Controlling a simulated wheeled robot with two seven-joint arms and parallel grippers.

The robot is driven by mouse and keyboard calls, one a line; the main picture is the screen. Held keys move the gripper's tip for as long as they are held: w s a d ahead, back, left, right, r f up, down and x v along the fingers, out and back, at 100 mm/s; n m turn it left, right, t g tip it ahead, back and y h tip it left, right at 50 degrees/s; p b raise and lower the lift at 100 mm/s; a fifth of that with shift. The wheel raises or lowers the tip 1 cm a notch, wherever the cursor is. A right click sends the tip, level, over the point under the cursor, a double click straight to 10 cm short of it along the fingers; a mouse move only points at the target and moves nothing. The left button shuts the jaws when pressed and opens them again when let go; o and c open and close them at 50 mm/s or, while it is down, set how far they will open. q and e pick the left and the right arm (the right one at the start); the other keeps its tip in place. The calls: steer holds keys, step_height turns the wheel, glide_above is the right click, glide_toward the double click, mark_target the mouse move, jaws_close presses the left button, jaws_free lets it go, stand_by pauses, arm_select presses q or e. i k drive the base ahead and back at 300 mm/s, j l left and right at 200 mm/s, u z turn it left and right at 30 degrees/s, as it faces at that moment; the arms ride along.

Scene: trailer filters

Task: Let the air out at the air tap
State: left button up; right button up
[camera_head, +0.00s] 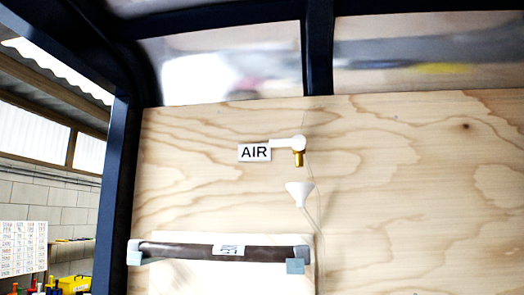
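The air tap (298,152) is on the light wooden wall, a little right of the middle of the head view. It has a brass spout pointing down and a white lever handle (285,143) lying roughly level toward the left. A white label (254,152) reading "AIR" is beside it on the left. A white funnel (299,193) is below the spout, apart from it, with a thin clear tube running down. Neither of my grippers shows in this view.
A dark horizontal bar (210,252) with a white tag and grey end pieces is below left of the funnel. A dark blue frame post (112,195) stands left of the wooden wall (430,190). Shelving items and a yellow box (75,284) are at lower left.

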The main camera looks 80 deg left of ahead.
mark_target(297, 142)
steer(key=k+j, duration=0.25)
steer(key=k, duration=0.2)
steer(key=k+j+z, duration=0.1)
steer(key=k+j, duration=0.15)
steer(key=k, duration=0.25)
steer(key=k+j, duration=0.25)
steer(key=k, duration=0.2)
steer(key=k+j+z, duration=0.1)
steer(key=k, duration=0.4)
steer(key=j, duration=0.1)
